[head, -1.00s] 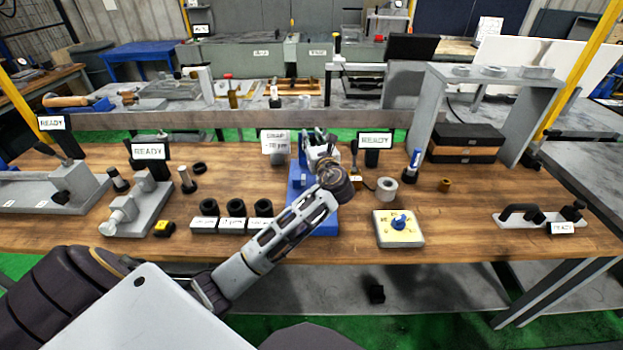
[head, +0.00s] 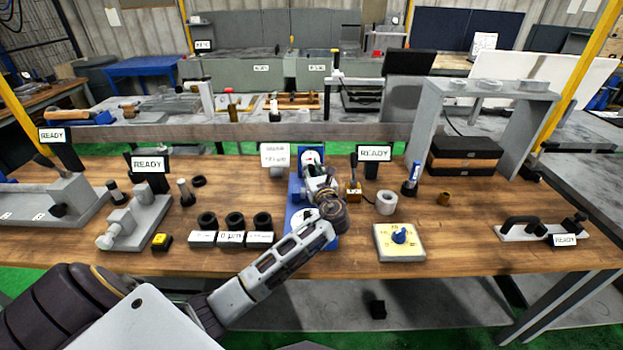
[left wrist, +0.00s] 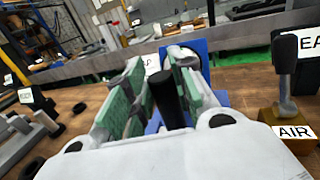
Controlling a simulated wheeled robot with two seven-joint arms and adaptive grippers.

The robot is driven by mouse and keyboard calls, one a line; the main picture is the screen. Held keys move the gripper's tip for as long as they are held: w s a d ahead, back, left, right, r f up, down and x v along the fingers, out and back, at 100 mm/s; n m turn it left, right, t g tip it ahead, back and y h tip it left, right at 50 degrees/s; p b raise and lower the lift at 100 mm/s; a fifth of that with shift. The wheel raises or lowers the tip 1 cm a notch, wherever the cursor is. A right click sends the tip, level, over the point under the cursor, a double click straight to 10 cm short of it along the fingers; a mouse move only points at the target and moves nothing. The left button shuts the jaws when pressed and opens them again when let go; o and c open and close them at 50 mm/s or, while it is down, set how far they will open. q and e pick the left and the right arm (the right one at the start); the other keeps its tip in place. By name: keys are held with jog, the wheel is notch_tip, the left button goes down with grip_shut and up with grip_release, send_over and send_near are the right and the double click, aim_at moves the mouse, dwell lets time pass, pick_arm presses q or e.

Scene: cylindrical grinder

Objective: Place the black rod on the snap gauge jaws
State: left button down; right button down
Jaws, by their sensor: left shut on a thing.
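The blue snap gauge (head: 294,190) stands upright at the middle of the bench, with a round white dial at its top. In the left wrist view its blue body (left wrist: 200,47) and pale dial show just beyond my fingers. My left gripper (head: 318,176) is in front of the gauge and hides part of it, including the jaws. In the left wrist view the black rod (left wrist: 167,98) stands between the green-padded fingers of my left gripper (left wrist: 155,95), which is shut on it. I cannot tell whether the rod touches the gauge. My right gripper is not in view.
An amber AIR block (head: 353,191) with a lever and a white ring (head: 386,203) stand close to the right of the gauge. Black rings on labelled blocks (head: 232,238) stand at its left. A yellow-topped plate (head: 399,243) lies at the front right.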

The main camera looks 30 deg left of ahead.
pick_arm(q)
notch_tip(320, 180, down, 2)
jog(key=shift+f, duration=0.7)
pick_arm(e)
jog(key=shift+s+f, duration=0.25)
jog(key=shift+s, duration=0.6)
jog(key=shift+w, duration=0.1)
pick_arm(q)
jog(key=c, duration=1.2)
grip_release()
jog(key=shift+f, duration=0.15)
jog(key=shift+v, duration=6.05)
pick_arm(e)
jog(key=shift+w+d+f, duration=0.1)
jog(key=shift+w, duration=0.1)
